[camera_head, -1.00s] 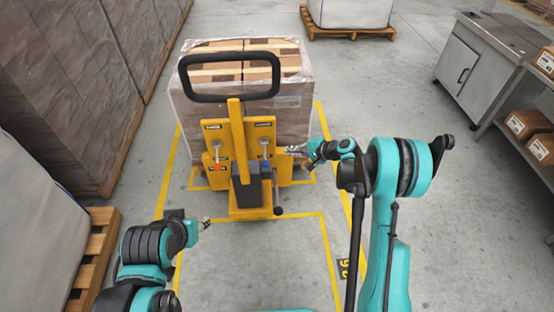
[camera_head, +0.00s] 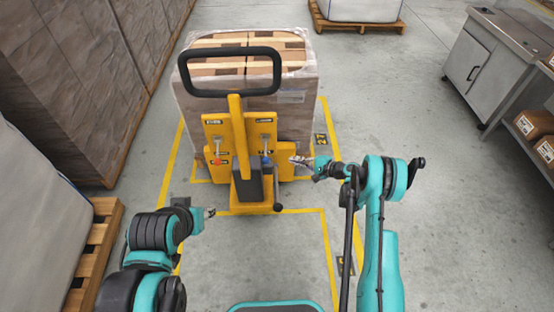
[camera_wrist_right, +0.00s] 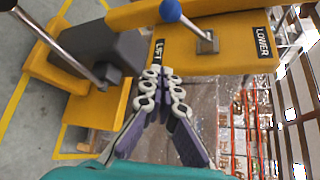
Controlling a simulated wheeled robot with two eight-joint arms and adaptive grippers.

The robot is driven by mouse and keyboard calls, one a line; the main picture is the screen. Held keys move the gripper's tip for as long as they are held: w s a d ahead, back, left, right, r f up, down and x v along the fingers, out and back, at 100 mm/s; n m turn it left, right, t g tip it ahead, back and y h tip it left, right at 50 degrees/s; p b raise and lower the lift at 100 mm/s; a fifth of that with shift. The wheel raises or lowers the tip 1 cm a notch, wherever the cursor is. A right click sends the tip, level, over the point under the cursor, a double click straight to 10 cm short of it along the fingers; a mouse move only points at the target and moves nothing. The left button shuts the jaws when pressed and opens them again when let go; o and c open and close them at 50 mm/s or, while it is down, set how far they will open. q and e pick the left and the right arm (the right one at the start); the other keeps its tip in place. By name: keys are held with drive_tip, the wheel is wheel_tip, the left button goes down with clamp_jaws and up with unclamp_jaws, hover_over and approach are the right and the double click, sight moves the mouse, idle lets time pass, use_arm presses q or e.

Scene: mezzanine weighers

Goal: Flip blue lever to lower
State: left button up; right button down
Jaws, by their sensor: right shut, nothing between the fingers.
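The blue-knobbed lever (camera_head: 267,161) is on the right side of the yellow lift truck's panel (camera_head: 262,130). In the right wrist view its blue knob (camera_wrist_right: 170,10) is at the top, and its metal shaft leans from the bracket towards the LIFT label (camera_wrist_right: 159,51), away from the LOWER label (camera_wrist_right: 262,42). My right gripper (camera_head: 294,160) is right of the lever, apart from it. It is shut and empty, with its fingertips (camera_wrist_right: 163,71) below the knob in the wrist view. My left gripper (camera_head: 210,212) is low at the left, away from the panel; its fingers are too small to read.
A red-knobbed lever (camera_head: 217,160) is on the panel's left side. The truck's black handle (camera_head: 231,92) rises above, with wrapped boxes (camera_head: 298,95) behind. A black-knobbed rod (camera_head: 277,206) stands low in front. Open floor lies to the right, before a metal bench (camera_head: 482,62).

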drive_tip(key=b+x, duration=0.4)
drive_tip(key=x, duration=0.6)
drive_tip(key=s, duration=0.1)
drive_tip(key=s+r, duration=0.1)
drive_tip(key=s+a, duration=0.1)
drive_tip(key=shift+s+a+r, duration=0.1)
drive_tip(key=shift+s+r, duration=0.1)
drive_tip(key=shift+r, duration=0.2)
